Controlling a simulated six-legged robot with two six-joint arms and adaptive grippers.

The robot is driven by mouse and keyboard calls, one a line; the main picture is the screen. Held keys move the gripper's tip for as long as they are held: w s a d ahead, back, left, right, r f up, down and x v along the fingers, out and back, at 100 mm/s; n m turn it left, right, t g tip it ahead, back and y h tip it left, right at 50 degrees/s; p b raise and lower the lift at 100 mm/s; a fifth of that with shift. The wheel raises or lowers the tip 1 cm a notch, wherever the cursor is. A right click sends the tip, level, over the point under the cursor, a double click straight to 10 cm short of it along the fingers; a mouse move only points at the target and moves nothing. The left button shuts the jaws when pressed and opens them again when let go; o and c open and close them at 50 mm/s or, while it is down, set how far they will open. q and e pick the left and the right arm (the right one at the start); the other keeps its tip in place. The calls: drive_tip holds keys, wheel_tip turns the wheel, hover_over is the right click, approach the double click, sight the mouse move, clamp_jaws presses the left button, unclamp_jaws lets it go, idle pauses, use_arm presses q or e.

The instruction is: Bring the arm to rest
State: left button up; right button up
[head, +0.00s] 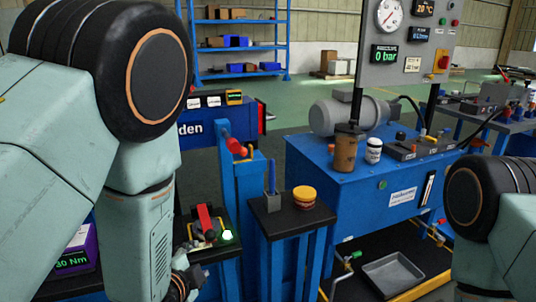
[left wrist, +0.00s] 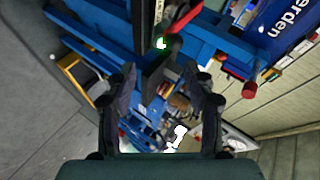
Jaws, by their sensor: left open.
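My left arm fills the left side of the head view, bent downward. My left gripper (head: 185,284) shows only in part at the bottom edge there, beside the black-topped stand with a red-handled device (head: 205,222). In the left wrist view the two fingers of my left gripper (left wrist: 166,82) stand apart with nothing held between them. Blue stand parts (left wrist: 95,40) lie beyond the fingers, apparently not touched. Part of my right arm shows at the right edge of the head view; its gripper is out of the picture.
A blue hydraulic unit (head: 325,190) with a motor and gauge panel (head: 408,45) stands at right. A purple torque display (head: 75,260) is low at left. A grey tray (head: 393,272) lies below the unit.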

use_arm(q)
drive_tip(key=s+a+f+n+g+p, duration=0.1)
drive_tip(key=s+f+n+g, duration=0.3)
drive_tip(key=s, duration=0.6)
drive_tip(key=s+a+f+n+g+p, duration=0.1)
drive_tip(key=s+f+n+g, duration=0.3)
drive_tip(key=s, duration=0.7)
drive_tip(key=s+a+f+n+g+p, duration=0.1)
drive_tip(key=s+f+n+g+p, duration=0.2)
drive_tip(key=s+f+n, duration=0.3)
drive_tip(key=s+g, duration=0.1)
drive_tip(key=s, duration=0.4)
drive_tip(key=shift+a+f+p, duration=0.15)
drive_tip(key=shift+a+p, duration=0.15)
drive_tip(key=shift+a, duration=0.05)
